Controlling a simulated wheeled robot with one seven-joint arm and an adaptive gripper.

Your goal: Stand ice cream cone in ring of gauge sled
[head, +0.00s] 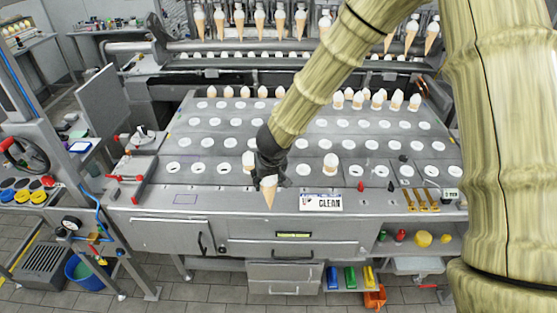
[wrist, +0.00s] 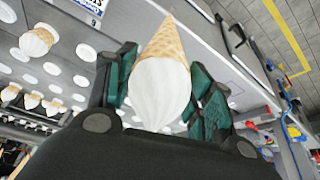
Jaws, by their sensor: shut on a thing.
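My gripper (head: 269,176) is shut on an ice cream cone (head: 269,194) above the front part of the grey table. The cone hangs below the dark fingers with its tan wafer tip pointing down. In the wrist view the cone (wrist: 164,85) sits between the teal finger pads, with its white ice cream toward the palm and its wafer tip away. A small metal piece with a round part (head: 143,137) stands at the left of the table and may be the gauge sled. I cannot make out its ring for sure.
The grey table (head: 187,214) has rows of white-rimmed holes. Several cones (head: 376,100) stand at the back right, and single cones stand left (head: 249,160) and right (head: 330,165) of my gripper.

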